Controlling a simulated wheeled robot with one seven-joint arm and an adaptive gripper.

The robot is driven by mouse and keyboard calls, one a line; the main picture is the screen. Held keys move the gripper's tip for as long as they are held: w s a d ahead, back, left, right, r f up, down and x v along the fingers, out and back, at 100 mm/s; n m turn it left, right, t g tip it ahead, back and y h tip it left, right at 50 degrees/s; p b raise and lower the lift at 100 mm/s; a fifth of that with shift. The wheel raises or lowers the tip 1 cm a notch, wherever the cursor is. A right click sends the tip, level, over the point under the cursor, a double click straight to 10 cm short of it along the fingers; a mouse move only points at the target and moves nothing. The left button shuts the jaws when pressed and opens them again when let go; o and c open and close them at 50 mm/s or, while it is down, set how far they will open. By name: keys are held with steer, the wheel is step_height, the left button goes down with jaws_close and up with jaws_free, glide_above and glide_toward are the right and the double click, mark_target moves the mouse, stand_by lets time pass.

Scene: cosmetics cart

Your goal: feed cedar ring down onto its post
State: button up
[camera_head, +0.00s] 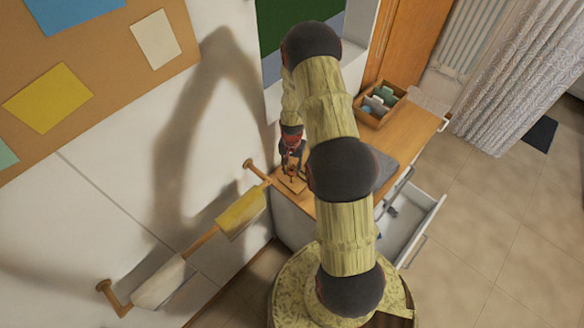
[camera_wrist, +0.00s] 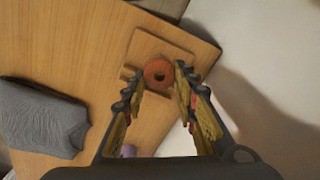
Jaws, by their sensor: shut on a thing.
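The cedar ring (camera_wrist: 158,74) is a small reddish-brown ring with a dark hole, seen from above in the wrist view. My gripper (camera_wrist: 158,83) has its fingertips on either side of the ring and is shut on it. Behind the ring lies a square wooden base (camera_wrist: 150,43) on the wooden top. The ring overlaps the near part of this base in the picture; I cannot tell the height between them. The post is not clearly visible, hidden by the ring. In the head view my gripper (camera_head: 291,158) points down over the base (camera_head: 292,184).
A grey folded cloth (camera_wrist: 42,118) lies on the wooden top (camera_wrist: 60,45). A wooden box (camera_head: 372,119) with small items stands toward the back. An open drawer (camera_head: 428,204) juts out at the right. A wall rail (camera_head: 201,240) with hanging cloths is at the left.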

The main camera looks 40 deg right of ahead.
steer(key=shift+f+b, duration=0.85)
steer(key=shift+f, duration=0.3)
stand_by(0.5)
steer(key=o, duration=0.9)
step_height(320, 180, up, 12)
stand_by(0.5)
stand_by(0.8)
